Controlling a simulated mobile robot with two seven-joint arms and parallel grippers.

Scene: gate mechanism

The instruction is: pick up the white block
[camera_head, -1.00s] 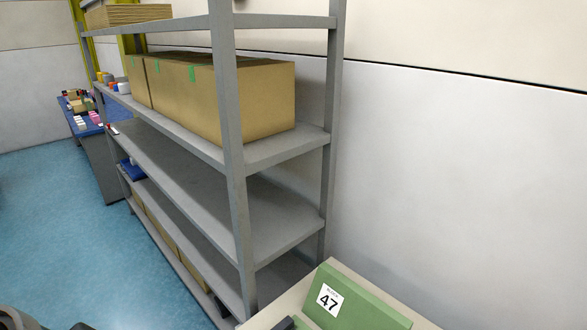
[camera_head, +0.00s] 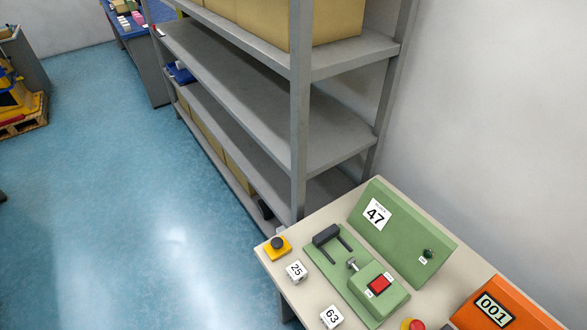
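Two small white blocks sit on the near left side of a cream table (camera_head: 270,257). The frames do not show which one the task means. Beside them is a green gate mechanism (camera_head: 335,263) with a dark bar on two rods and a red square on its raised part. Neither of my grippers is in view.
A green panel marked 47 (camera_head: 400,230) stands behind the mechanism. An orange box showing 001 (camera_head: 498,312) is at the right, by a red button (camera_head: 412,325). A yellow-based dark button (camera_head: 277,246) is at the table's left corner. Grey shelving (camera_head: 301,120) stands behind.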

